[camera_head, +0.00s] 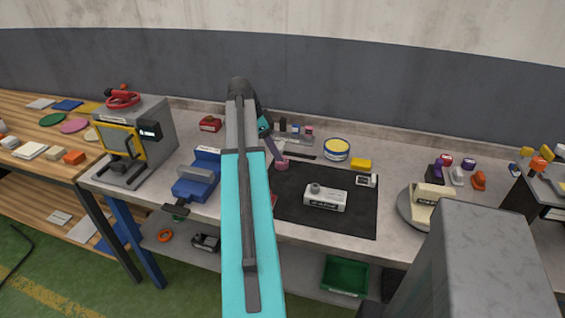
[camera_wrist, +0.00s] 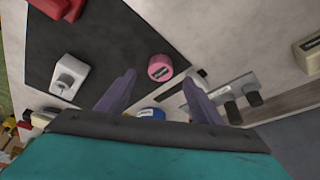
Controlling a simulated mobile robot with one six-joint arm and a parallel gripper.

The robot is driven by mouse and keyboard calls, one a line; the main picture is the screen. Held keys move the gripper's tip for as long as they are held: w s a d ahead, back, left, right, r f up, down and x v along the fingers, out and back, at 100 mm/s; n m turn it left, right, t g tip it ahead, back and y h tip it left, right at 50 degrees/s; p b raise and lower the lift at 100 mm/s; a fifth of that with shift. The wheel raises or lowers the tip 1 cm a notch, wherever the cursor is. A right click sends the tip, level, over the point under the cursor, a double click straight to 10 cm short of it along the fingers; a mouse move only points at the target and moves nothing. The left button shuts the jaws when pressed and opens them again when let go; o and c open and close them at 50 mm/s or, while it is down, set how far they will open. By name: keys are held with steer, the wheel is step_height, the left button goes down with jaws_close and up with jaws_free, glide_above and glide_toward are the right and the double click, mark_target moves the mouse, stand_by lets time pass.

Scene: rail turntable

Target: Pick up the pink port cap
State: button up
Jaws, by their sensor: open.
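The pink port cap (camera_wrist: 160,67) is a short pink cylinder with a dark label. In the wrist view it lies by the edge of the black mat (camera_wrist: 100,38), just beyond and between my fingertips. In the head view the cap (camera_head: 282,165) shows near the mat's back left corner, partly beside my finger. My gripper (camera_wrist: 160,78) is open, with one purple finger on each side of the cap's line and nothing between them. In the head view my gripper (camera_head: 276,155) is mostly hidden behind my turquoise arm. I cannot tell the height gap to the cap.
A white device (camera_head: 325,197) stands on the mat. A grey rack with dark posts (camera_wrist: 232,95) is right of the cap in the wrist view. A blue vise (camera_head: 197,180) stands left.

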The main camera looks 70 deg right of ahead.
mark_target(282, 163)
steer(key=shift+x, duration=0.85)
steer(key=shift+p+x, duration=1.05)
steer(key=shift+x, duration=1.55)
steer(key=shift+d, duration=0.15)
steer(key=c, duration=1.1)
steer(key=shift+r, duration=0.25)
